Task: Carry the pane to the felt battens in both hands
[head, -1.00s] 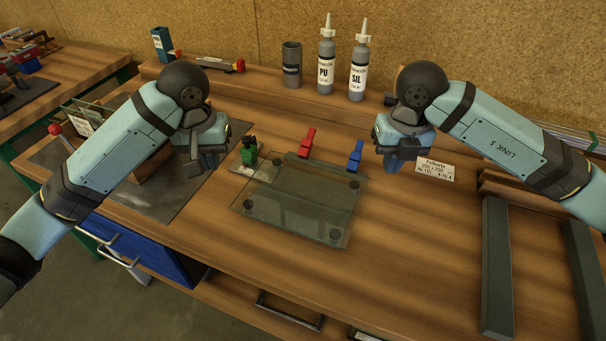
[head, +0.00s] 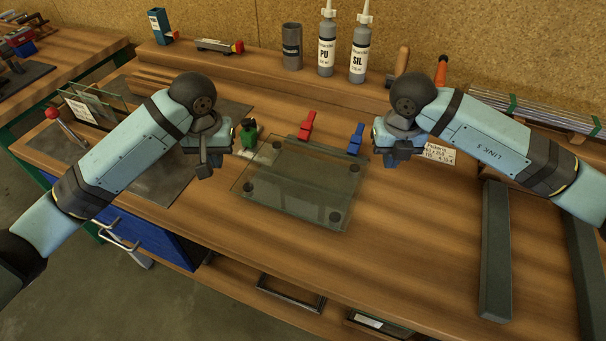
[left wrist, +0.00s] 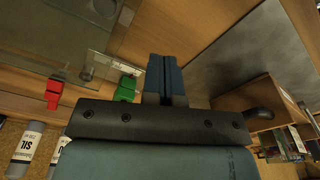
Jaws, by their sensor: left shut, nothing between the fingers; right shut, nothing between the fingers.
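The glass pane (head: 292,205) lies flat on the bench, clear, with dark round spots near its corners. It also shows in the left wrist view (left wrist: 75,25). Two dark grey battens, one nearer (head: 495,250) and one further right (head: 582,262), lie parallel at the right of the bench. My left gripper (head: 207,168) is shut and empty, just off the pane's left edge. Its shut fingers show in the left wrist view (left wrist: 163,78). My right gripper (head: 391,160) is shut and empty, beyond the pane's right edge and short of the battens.
Green (head: 249,134), red (head: 306,127) and blue (head: 356,139) clamps stand along the pane's back edge. A printed card (head: 440,153) is partly hidden by my right arm. Bottles (head: 327,45) stand on the back shelf. Bench between pane and nearer batten is clear.

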